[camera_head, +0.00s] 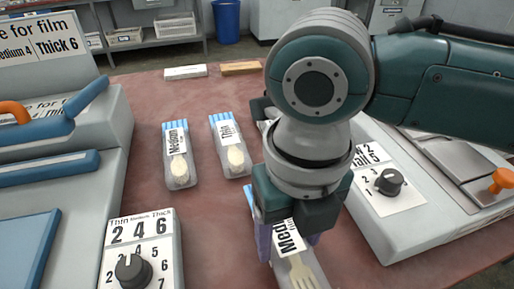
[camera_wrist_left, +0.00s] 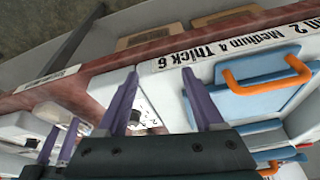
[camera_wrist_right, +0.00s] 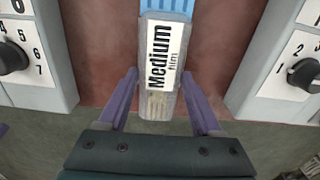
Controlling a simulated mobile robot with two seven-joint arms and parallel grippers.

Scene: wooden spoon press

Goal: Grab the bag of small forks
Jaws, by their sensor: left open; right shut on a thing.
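A clear bag of forks (camera_head: 301,272) with a blue top strip and a "Medium film" label lies at the front middle of the reddish table. My right gripper (camera_head: 288,243) is above it, with a finger at each side, shut on the bag. In the right wrist view the bag (camera_wrist_right: 158,92) runs between the two purple fingers (camera_wrist_right: 166,95), with fork shapes below its label. My arm hides part of the bag in the head view.
Sealing machines with dials stand left (camera_head: 140,255) and right (camera_head: 388,205). A white box (camera_head: 185,72) and an orange-brown box (camera_head: 240,68) lie at the table's far edge.

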